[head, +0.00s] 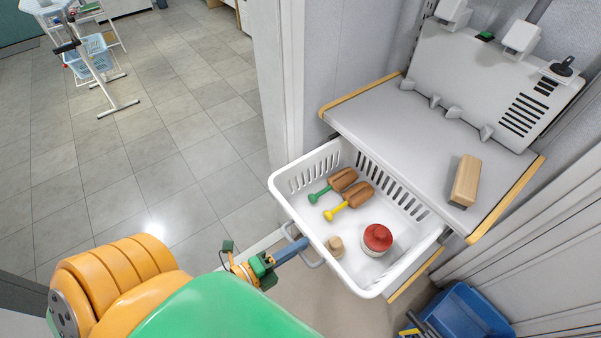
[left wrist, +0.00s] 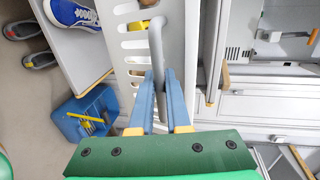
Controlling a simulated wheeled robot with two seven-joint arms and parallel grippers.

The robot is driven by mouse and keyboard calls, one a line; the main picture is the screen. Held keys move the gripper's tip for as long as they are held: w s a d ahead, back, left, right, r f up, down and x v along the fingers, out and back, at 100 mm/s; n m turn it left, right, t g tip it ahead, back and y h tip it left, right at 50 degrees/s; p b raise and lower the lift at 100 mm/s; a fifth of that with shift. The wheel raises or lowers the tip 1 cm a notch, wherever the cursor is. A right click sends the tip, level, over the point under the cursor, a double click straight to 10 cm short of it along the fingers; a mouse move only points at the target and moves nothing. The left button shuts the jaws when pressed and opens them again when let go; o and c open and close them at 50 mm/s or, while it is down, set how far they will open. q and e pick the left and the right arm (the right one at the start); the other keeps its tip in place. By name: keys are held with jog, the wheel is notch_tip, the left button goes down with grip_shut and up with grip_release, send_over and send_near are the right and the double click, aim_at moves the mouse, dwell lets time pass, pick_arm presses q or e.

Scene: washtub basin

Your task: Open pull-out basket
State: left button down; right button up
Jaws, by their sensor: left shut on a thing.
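The white pull-out basket (head: 277,183) stands out from under a grey shelf in the head view, with its inside largely showing. Its grey bar handle (head: 310,264) is on the near front side; it also shows in the left wrist view (left wrist: 156,45). The slotted white basket wall (left wrist: 128,27) is beside it there. My left gripper (head: 302,243) reaches in from the left and is shut on the handle. In the left wrist view its two blue fingers (left wrist: 158,78) lie on either side of the bar. My right gripper is not in view.
The basket holds two brown tools with green (head: 320,194) and yellow (head: 337,211) handles, a red-topped round item (head: 377,237) and a small wooden piece (head: 335,245). A wooden block (head: 466,181) lies on the shelf (head: 400,125). A blue bin (head: 462,312) stands below right.

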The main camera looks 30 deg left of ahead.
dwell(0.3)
pick_arm(q)
jog(key=c, duration=0.9)
grip_release()
jog(key=v, duration=0.7)
jog(key=shift+f, duration=0.15)
